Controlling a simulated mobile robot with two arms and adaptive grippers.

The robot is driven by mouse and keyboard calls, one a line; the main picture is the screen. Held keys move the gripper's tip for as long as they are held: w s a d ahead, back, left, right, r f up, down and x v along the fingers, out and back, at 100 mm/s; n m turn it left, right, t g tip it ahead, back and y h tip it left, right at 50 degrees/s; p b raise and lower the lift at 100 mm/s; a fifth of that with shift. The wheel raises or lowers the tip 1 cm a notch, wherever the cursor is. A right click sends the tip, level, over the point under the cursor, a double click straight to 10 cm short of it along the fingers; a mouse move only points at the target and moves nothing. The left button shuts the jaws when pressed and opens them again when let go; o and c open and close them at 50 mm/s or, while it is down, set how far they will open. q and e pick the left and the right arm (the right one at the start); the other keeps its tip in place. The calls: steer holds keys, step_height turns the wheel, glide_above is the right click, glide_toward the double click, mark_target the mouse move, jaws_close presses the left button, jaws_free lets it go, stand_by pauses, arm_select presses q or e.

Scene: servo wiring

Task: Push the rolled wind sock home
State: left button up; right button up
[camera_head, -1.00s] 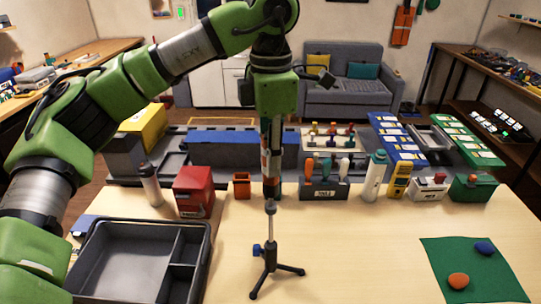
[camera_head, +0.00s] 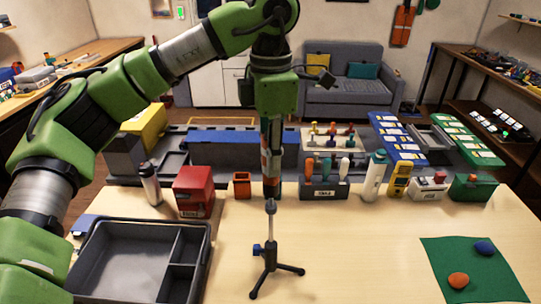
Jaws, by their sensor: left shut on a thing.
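My left gripper (camera_head: 271,140) comes down from above at the middle of the table and is shut on a narrow upright roll. The roll, which looks like the rolled wind sock (camera_head: 271,187), shows dark, pale and orange-red parts, and the gripper hides much of it. Its lower end is right above or touching the top of a slim post on a small black tripod stand (camera_head: 270,258); I cannot tell whether it is seated on the post. The stand has a blue knob on its side and is upright. My right gripper is not in view.
A grey divided tray (camera_head: 128,262) lies at front left. A red box (camera_head: 193,191), an orange cup (camera_head: 242,185), a tool holder (camera_head: 323,190) and a white bottle (camera_head: 375,176) stand behind the stand. A green mat (camera_head: 445,250) lies at right. The table between stand and mat is clear.

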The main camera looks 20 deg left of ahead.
arm_select(q)
steer(key=shift+f+b, duration=0.3)
steer(key=shift+f, duration=0.15)
steer(key=shift+f+b, duration=1)
steer(key=shift+f, duration=0.45)
steer(key=o, duration=1.2)
steer(key=shift+c, duration=0.2)
steer(key=shift+r, duration=0.1)
step_height(320, 180, up, 12)
steer(key=shift+f, duration=0.1)
